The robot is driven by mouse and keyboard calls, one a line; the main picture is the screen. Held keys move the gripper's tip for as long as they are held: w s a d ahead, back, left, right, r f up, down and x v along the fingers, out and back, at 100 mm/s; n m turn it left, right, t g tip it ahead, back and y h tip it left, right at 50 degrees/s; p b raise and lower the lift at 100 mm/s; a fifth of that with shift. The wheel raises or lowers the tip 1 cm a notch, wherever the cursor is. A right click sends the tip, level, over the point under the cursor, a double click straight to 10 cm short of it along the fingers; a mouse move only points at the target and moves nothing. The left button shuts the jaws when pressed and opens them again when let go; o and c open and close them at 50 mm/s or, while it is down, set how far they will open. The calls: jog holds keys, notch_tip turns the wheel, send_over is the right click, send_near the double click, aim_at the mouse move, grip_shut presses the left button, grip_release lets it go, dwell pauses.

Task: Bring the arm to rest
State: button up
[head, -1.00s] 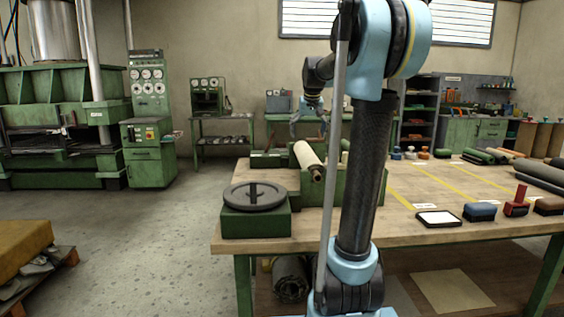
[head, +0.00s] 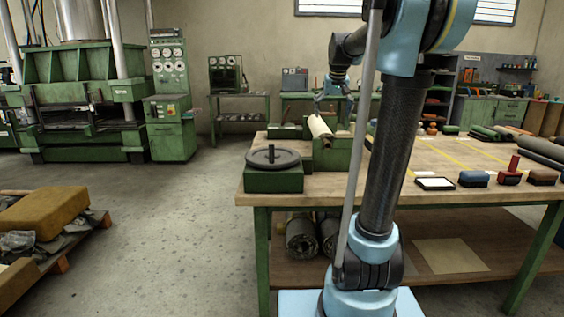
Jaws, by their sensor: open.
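My arm stands upright in the head view, in front of the workbench (head: 440,190), and bends over at the top toward the back left. My gripper (head: 334,103) hangs from the far end of the arm, small in the picture. It is open and nothing shows between its fingers. It appears above and behind the pale sheet roll (head: 320,128), which lies tilted on a green stand (head: 343,152). My gripper looks apart from the roll, though its height above the bench is hard to tell.
A round dark plate on a green block (head: 274,180) stands at the bench's left corner. A white pad (head: 435,184), a blue block (head: 473,179) and a red-handled tool (head: 510,172) line the front edge. Green rolls (head: 490,133) lie farther back. A loaded pallet (head: 55,245) stands left; the floor between is clear.

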jog(key=s+f, duration=0.9)
jog(key=s, duration=0.3)
jog(key=s+a+f+g, duration=0.1)
jog(key=s+f, duration=0.9)
jog(key=s, duration=0.3)
jog(key=s+f+g, duration=0.1)
jog(key=s+f, duration=0.8)
jog(key=s, duration=0.3)
jog(key=shift+s+a+f+n, duration=0.2)
jog(key=shift+s+f+n, duration=0.1)
jog(key=shift+s+f, duration=0.1)
jog(key=shift+w+f, duration=0.2)
jog(key=shift+w, duration=0.3)
